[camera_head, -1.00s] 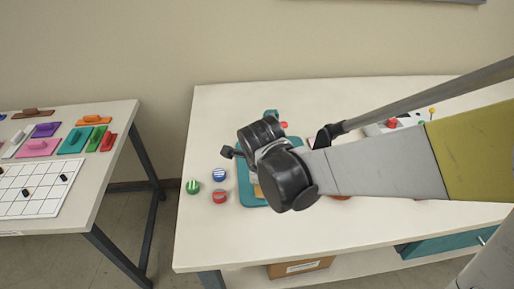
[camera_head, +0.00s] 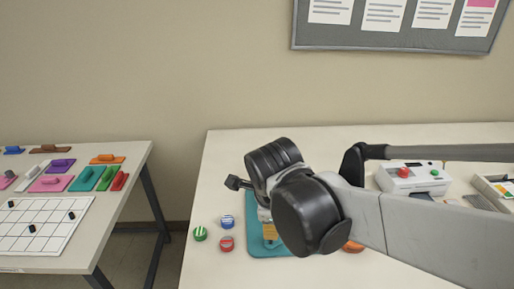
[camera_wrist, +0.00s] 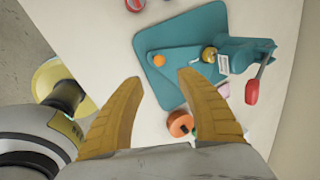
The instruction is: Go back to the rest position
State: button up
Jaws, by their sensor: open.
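My gripper (camera_wrist: 160,108) shows in the wrist view with its two yellow fingers spread apart and nothing between them. It hangs above the white table (camera_wrist: 85,45). In the head view, my arm's dark wrist joints cover most of the view of the gripper; a part of a yellow finger shows over the teal device. The teal device (camera_wrist: 190,40), with a lever ending in a red handle (camera_wrist: 252,92), stands on the table beyond the fingertips. It is partly hidden behind my wrist in the head view (camera_head: 257,245).
Green, blue and red round pieces (camera_head: 226,243) lie left of the device. An orange round piece (camera_wrist: 180,124) is near the right finger. A white box with red and green buttons (camera_head: 413,178) stands at right. A left table (camera_head: 60,262) holds coloured blocks and a grid board.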

jog(key=s+d+r+n+t, duration=0.1)
jog(key=s+d+n, duration=0.3)
jog(key=n, duration=0.6)
jog(key=s+d+r+n+t, duration=0.1)
jog(key=s+d+n, duration=0.3)
jog(key=d+n, duration=0.4)
jog(key=shift+s+d+r+n+t+y, duration=0.25)
jog(key=shift+n+t+y, duration=0.2)
jog(key=shift+n, duration=0.55)
